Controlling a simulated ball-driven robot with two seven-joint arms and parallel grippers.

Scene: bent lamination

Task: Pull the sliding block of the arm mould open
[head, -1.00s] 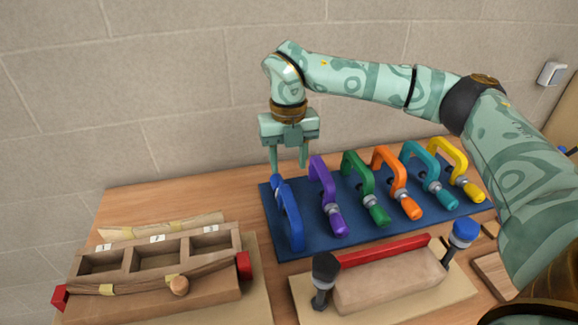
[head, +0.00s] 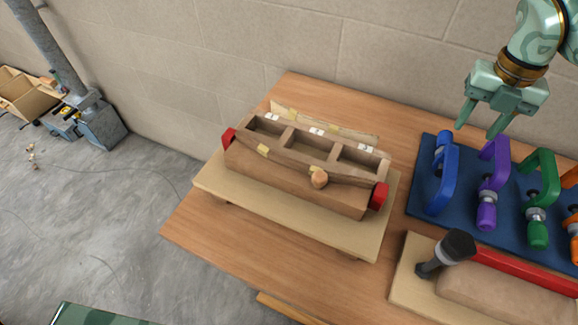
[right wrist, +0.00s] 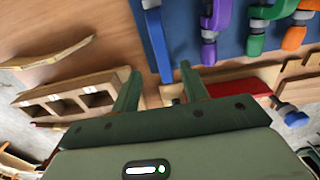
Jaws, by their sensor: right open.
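A wooden mould (head: 282,172) with three open compartments stands on a light board, left of centre in the head view. I cannot tell which is the arm mould. My right gripper (head: 477,132) is open and empty, above the clamp board; its fingers also show in the right wrist view (right wrist: 160,72). My left gripper is out of view.
A blue board (head: 425,170) holds several coloured clamps, with the blue clamp (head: 440,185) and purple clamp (head: 490,185) near my right gripper. A black-knobbed post (head: 452,247) stands by the tan block. Bare table (head: 205,215) shows at left; a wall is behind.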

